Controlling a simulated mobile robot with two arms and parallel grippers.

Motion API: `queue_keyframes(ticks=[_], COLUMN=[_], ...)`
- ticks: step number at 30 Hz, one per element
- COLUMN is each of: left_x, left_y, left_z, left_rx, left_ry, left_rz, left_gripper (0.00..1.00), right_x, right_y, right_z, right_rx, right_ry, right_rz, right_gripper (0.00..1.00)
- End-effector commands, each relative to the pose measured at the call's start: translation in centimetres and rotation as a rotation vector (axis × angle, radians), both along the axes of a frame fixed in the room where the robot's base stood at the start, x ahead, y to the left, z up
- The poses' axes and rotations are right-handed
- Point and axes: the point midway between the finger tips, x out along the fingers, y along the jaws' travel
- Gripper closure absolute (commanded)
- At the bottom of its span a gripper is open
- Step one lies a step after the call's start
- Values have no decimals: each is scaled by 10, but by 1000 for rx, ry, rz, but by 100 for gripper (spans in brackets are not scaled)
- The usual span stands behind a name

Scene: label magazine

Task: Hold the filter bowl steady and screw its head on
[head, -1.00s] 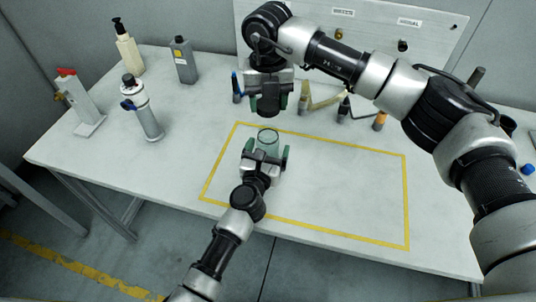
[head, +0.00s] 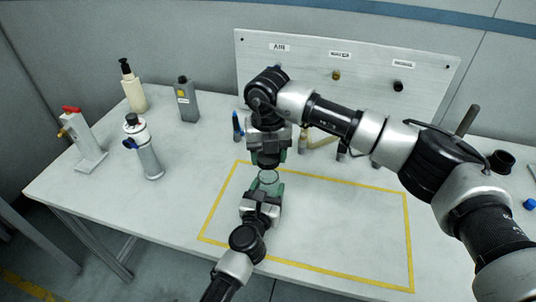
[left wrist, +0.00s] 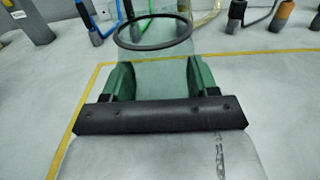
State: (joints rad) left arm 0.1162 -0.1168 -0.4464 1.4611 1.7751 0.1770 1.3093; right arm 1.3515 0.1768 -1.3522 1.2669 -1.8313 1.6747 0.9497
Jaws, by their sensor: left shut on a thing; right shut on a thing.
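The filter bowl (head: 268,177) is clear with a dark ring rim and stands upright inside the yellow outline. In the left wrist view the bowl (left wrist: 152,62) sits between the green fingertips of my left gripper (left wrist: 152,85), which is shut on it. My left gripper (head: 264,196) reaches it from the front. My right gripper (head: 269,153) points down directly above the bowl, shut on the black filter head (head: 267,161). The head is just over the rim; I cannot tell whether they touch. The head does not show in the left wrist view.
A pump bottle (head: 132,86), a grey bottle (head: 187,100), a grey stand with a red handle (head: 84,140) and a silver cylinder (head: 143,150) stand at the left. Hoses and a labelled panel (head: 350,80) are behind. The right part of the outlined area is clear.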

Motion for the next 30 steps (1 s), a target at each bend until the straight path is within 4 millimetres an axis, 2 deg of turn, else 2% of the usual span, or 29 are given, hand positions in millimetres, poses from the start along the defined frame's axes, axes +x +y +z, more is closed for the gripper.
queue_keyframes(ticks=[3, 17, 30], left_x=[0, 0, 0], left_y=[0, 0, 0], left_z=[0, 0, 0], left_rx=[0, 0, 0], left_ry=[0, 0, 0], left_rz=[0, 0, 0], left_gripper=[84, 84, 84], right_x=[0, 0, 0], right_y=[0, 0, 1], right_z=[-12, -12, -29], right_rx=[0, 0, 0], right_ry=[1, 0, 0], right_rz=[0, 1, 0], right_gripper=[67, 67, 67])
